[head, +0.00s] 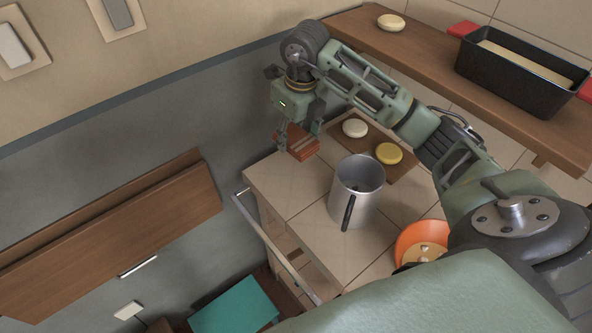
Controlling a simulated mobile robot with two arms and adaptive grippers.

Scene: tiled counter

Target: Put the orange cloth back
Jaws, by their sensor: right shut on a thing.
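The orange cloth (303,148) is a small folded rust-orange piece at the far left corner of the tiled counter. My right gripper (298,133) reaches over from the right, points down and is shut on the cloth. I cannot tell whether the cloth touches the counter top (285,183) or hangs just off its edge. A pale metal rail (268,240) runs along the counter's left side, below the top, with nothing on it. My left gripper is not in view.
A metal mug (357,190) stands near the counter's middle. A brown board (372,141) behind it carries a white (355,128) and a yellow (389,153) round piece. An orange bowl (412,236) sits front right. A wooden shelf (430,60) above holds a black loaf pan (515,81).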

